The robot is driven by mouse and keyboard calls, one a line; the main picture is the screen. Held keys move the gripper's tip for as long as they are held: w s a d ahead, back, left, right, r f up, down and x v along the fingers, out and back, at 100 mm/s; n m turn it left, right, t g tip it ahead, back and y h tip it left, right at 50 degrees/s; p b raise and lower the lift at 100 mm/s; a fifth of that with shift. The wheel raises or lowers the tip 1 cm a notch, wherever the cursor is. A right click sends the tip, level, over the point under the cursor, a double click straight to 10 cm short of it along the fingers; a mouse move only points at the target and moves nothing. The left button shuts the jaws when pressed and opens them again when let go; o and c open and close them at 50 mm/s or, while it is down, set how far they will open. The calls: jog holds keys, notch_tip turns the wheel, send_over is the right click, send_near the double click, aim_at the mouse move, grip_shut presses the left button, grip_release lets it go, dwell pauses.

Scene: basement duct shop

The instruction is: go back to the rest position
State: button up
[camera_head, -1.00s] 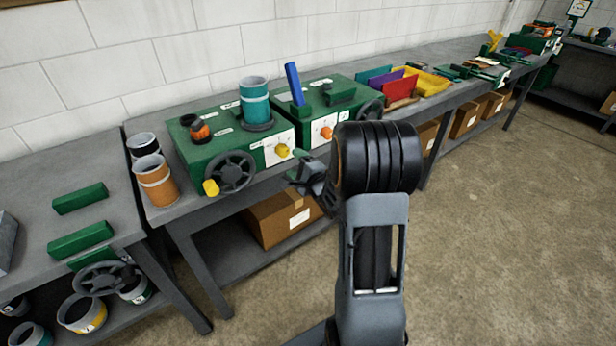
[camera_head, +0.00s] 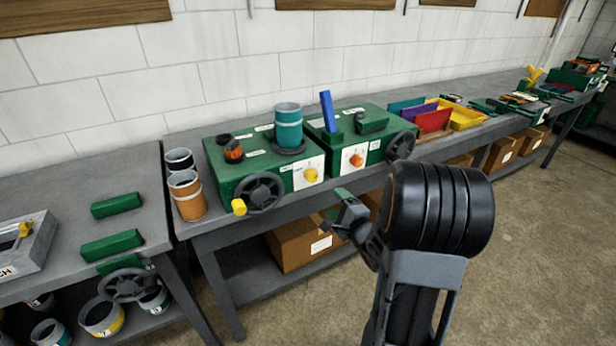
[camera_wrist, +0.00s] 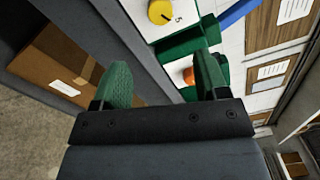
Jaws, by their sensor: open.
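My gripper (camera_head: 343,211) is in front of the bench's front edge in the head view, below the right green machine box (camera_head: 372,136). In the wrist view its two green fingers (camera_wrist: 163,88) stand wide apart with nothing between them. My black and grey arm covers part of the bench front and the shelf below. The left green box (camera_head: 228,172) has a yellow knob (camera_head: 311,175), a black handwheel (camera_head: 259,193) and a teal cylinder (camera_head: 289,127) on top. The right box has an orange knob (camera_head: 357,160) and an upright blue bar (camera_head: 327,111).
Orange and dark cans (camera_head: 187,196) stand at the bench's left end. A side table (camera_head: 70,205) holds green blocks (camera_head: 112,244) and a grey tray (camera_head: 38,254). Cardboard boxes (camera_head: 296,250) sit on the lower shelf. Open floor (camera_head: 545,250) lies to the right.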

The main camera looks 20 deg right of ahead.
jog(key=s+d+f+n+g+h, duration=0.2)
jog(key=d+f+n+g+h, duration=0.3)
jog(key=f, duration=0.3)
jog(key=s+a+n+g+p, duration=0.1)
jog(key=s+a+n+g, duration=0.1)
jog(key=s+n+g, duration=0.45)
jog(key=s+a+r+n+g+y+p, duration=0.1)
jog(key=s+a+r+n, duration=0.3)
jog(key=a+r, duration=0.3)
jog(key=s+a+r+n+g+y+p, duration=0.2)
jog(key=s+a+r+n, duration=0.2)
jog(key=a+r, duration=0.3)
jog(key=a, duration=0.2)
jog(key=shift+s+a+r+n, duration=0.2)
jog(key=shift+a+r+n, duration=0.15)
jog(key=shift+r, duration=0.05)
